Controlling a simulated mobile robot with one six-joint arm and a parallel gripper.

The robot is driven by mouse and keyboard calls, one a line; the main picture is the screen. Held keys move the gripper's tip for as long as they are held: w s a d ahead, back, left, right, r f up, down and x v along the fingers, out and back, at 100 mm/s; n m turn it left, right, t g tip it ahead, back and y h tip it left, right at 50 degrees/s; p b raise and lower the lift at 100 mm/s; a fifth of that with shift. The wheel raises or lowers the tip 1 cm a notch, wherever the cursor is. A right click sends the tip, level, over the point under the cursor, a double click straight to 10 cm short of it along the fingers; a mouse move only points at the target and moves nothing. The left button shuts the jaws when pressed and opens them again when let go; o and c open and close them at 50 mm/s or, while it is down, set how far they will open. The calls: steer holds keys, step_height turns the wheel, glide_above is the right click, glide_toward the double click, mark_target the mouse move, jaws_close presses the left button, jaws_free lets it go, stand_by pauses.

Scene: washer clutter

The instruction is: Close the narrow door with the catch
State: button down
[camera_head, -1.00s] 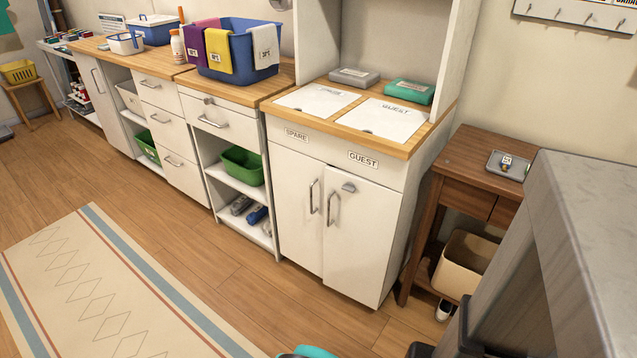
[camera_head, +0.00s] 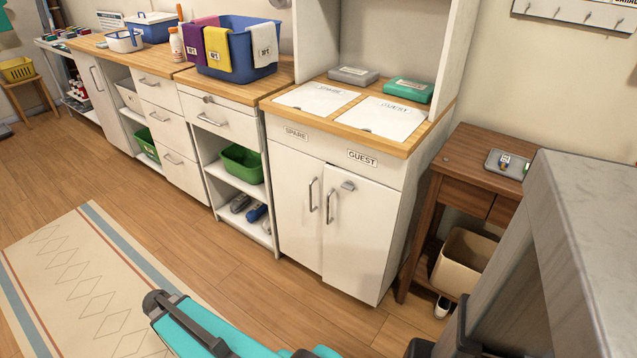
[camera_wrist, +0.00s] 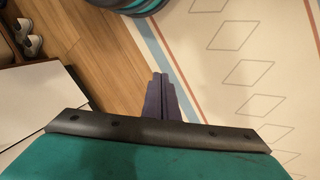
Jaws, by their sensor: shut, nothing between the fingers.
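The white cabinet has two doors under the SPARE and GUEST labels. The right door (camera_head: 362,235) carries a small metal catch (camera_head: 348,186) near its top and a bar handle (camera_head: 330,206). It looks nearly flush with the left door (camera_head: 295,215); I cannot tell whether it stands slightly ajar. A tall, narrow white door (camera_head: 103,105) is farther left, with a bar handle and no catch that I can make out. My gripper (camera_wrist: 163,78) is shut and empty above the floor in the wrist view, apart from the white panel (camera_wrist: 45,100) beside it. Its fingertips are not clear in the head view.
A wooden side table (camera_head: 480,160) stands right of the cabinet, with a beige bin (camera_head: 463,262) and shoes (camera_wrist: 28,35) below. A grey counter (camera_head: 590,200) blocks the near right. Open shelves with a green bin (camera_head: 243,163) are on the left. Floor and rug (camera_head: 80,270) are clear.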

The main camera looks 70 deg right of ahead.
steer(key=d+r+m+h, duration=0.1)
steer(key=d+r+m, duration=0.5)
steer(key=d+r, duration=0.45)
steer(key=d+r+m+h, duration=0.1)
steer(key=d+r+m, duration=0.65)
steer(key=d, duration=0.55)
steer(key=s+d+r+m, duration=0.4)
steer(key=d+r, duration=0.2)
steer(key=r, duration=0.1)
steer(key=s+d+r+m+g+p, duration=0.1)
steer(key=s+d+r+m, duration=0.3)
steer(key=r, duration=0.4)
steer(key=s+d+r+m+g+h, duration=0.1)
steer(key=s+d+r+m, duration=0.3)
steer(key=d+r, duration=0.3)
steer(key=shift+s+d+r, duration=0.3)
steer(key=shift+s, duration=0.45)
steer(key=shift+f, duration=0.1)
